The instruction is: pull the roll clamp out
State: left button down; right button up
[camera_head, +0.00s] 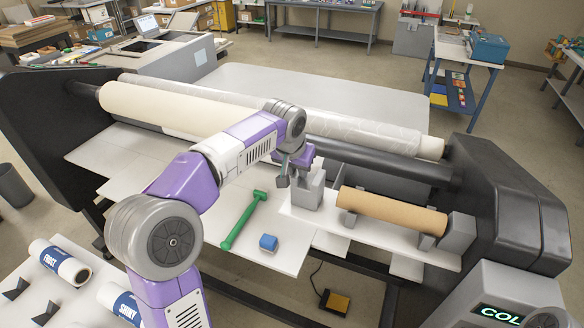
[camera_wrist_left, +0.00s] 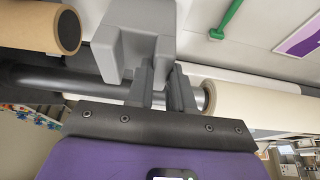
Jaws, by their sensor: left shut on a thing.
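The roll clamp (camera_head: 309,188) is a grey block standing at the left end of a white shelf, beside a brown cardboard roll (camera_head: 390,212). My left gripper (camera_head: 291,170) reaches it from above and behind. In the left wrist view the grey clamp (camera_wrist_left: 128,45) is close up, and my left gripper (camera_wrist_left: 167,88) has its two dark fingers close around a grey part of it. The finger contact is partly hidden by the fingers themselves. My right gripper is not in view.
A long cream roll (camera_head: 190,112) and a wrapped roll (camera_head: 370,135) lie across the laminator behind. A dark side housing (camera_head: 508,205) stands at the right.

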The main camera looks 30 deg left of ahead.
pick_arm(q)
jog(key=shift+a, duration=0.2)
jog(key=c, duration=1)
grip_release()
jog(key=shift+a, duration=0.15)
jog(key=shift+r, duration=0.2)
jog(key=v, duration=0.7)
jog(key=shift+s, duration=0.2)
